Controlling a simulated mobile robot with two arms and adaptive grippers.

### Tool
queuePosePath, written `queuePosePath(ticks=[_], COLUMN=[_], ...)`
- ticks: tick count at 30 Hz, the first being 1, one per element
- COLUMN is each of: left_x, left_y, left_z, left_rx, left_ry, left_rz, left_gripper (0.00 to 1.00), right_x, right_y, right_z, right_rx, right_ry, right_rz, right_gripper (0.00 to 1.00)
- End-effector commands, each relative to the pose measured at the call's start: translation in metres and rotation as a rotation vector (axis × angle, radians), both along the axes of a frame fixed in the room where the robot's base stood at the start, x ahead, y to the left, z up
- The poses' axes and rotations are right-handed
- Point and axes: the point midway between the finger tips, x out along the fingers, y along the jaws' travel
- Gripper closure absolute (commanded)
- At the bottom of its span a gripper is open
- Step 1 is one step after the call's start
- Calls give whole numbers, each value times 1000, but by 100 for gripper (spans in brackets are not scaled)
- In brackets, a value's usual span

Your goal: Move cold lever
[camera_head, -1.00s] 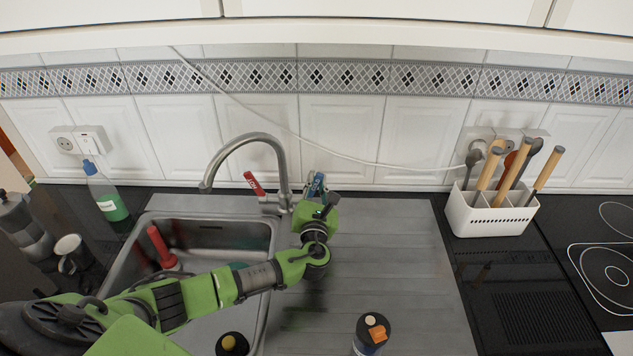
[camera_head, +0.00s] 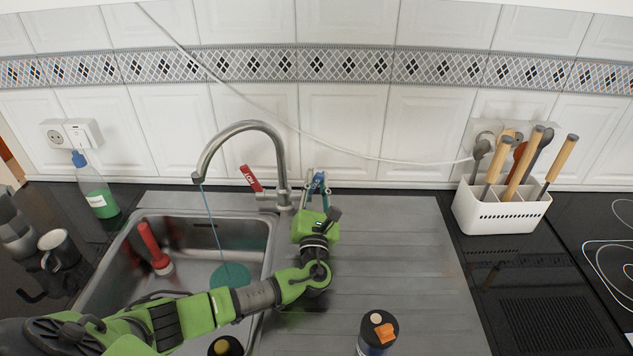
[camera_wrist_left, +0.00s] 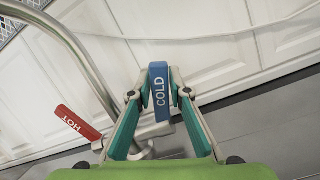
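The blue cold lever (camera_wrist_left: 160,90), marked COLD, stands between the two fingers of my left gripper (camera_wrist_left: 159,72) in the left wrist view. The fingertips appear to press on both its sides. In the head view the left gripper (camera_head: 317,186) is at the right side of the tap base, and the lever is mostly hidden by it. The red hot lever (camera_head: 251,178) is left of it, tilted, and also shows in the wrist view (camera_wrist_left: 78,122). A thin blue stream of water (camera_head: 212,222) falls from the tap's spout (camera_head: 198,178). My right gripper is not in view.
The sink (camera_head: 185,225) holds a red-handled item (camera_head: 152,245) and a teal round patch (camera_head: 230,275). A green soap bottle (camera_head: 95,190) and a mug (camera_head: 57,248) stand left. A white utensil holder (camera_head: 500,212) stands right. The drainboard (camera_head: 395,235) is mostly bare.

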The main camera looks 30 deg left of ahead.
Motion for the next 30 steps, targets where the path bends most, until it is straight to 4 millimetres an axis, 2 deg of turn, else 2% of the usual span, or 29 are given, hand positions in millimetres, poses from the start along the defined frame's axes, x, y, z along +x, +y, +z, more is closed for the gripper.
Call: queuePosePath(ticks=[10,14,17,24,30], left_x=[0,-6,-18,-67,-101], left_y=[0,-3,-10,-33,-49], left_z=[0,-3,-5,-5,-4], left_rx=[0,-2,-3,-3,-4], left_ry=[1,2,3,3,3], left_rz=[0,-1,-2,-3,-1], left_gripper=[68,68,68,68,68], right_x=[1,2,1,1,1], right_y=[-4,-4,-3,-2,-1], right_z=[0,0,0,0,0], right_rx=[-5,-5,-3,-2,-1], right_ry=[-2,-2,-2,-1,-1], right_rz=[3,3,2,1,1], right_gripper=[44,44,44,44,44])
